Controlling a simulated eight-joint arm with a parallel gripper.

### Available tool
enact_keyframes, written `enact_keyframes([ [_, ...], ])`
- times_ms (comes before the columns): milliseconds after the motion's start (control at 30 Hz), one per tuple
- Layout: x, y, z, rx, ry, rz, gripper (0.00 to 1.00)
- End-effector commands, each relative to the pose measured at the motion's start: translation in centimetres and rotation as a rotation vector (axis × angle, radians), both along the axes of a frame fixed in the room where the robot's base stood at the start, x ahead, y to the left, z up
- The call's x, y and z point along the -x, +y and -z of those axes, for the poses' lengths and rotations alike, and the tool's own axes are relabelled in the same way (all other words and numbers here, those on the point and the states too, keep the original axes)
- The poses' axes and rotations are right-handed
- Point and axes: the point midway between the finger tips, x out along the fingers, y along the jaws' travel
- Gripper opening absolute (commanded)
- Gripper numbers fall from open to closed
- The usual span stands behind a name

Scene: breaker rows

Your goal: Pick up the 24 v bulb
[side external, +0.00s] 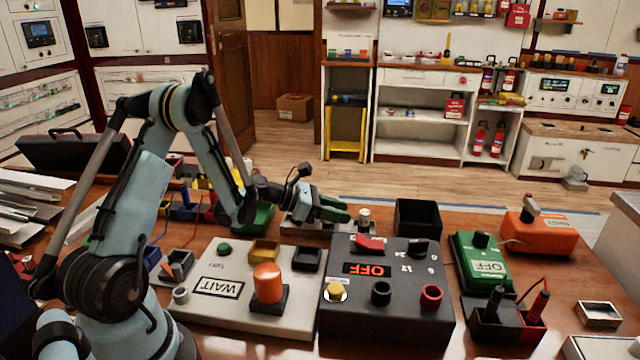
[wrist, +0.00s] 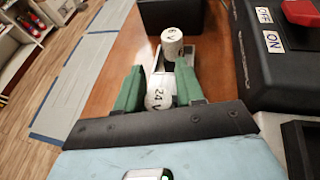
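The 24 V bulb (wrist: 159,92) is white with a black "24 V" label. In the wrist view it lies between the green fingers of my gripper (wrist: 159,80), with little room on either side. My gripper looks open around it; I cannot tell whether a finger touches it. In the side view my gripper (side external: 333,208) is low behind the dark control box, and its fingers hide the 24 V bulb. A white 6 V bulb (wrist: 172,43) stands just beyond the fingertips on a light metal holder (wrist: 184,62). It also shows in the side view (side external: 364,217).
A dark control box (side external: 400,325) with OFF display stands in front of my gripper. A pale box marked WAIT (side external: 230,310) is left of it. An open black bin (side external: 418,216) stands right of the bulbs. A green box (side external: 482,262) and an orange box (side external: 540,235) are farther right.

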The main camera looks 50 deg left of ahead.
Motion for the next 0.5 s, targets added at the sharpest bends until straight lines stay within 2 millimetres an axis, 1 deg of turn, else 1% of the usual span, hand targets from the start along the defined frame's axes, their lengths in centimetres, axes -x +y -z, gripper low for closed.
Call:
enact_keyframes([
  [33,0.13,0.50,0.63,-0.009,0.018,-0.011,0.29],
  [200,0.16,0.58,0.63,-0.009,0.018,-0.013,0.03],
  [233,0.15,0.59,0.63,-0.009,0.018,-0.013,0.01],
  [500,0.16,0.63,0.53,-0.009,0.018,-0.014,0.01],
])
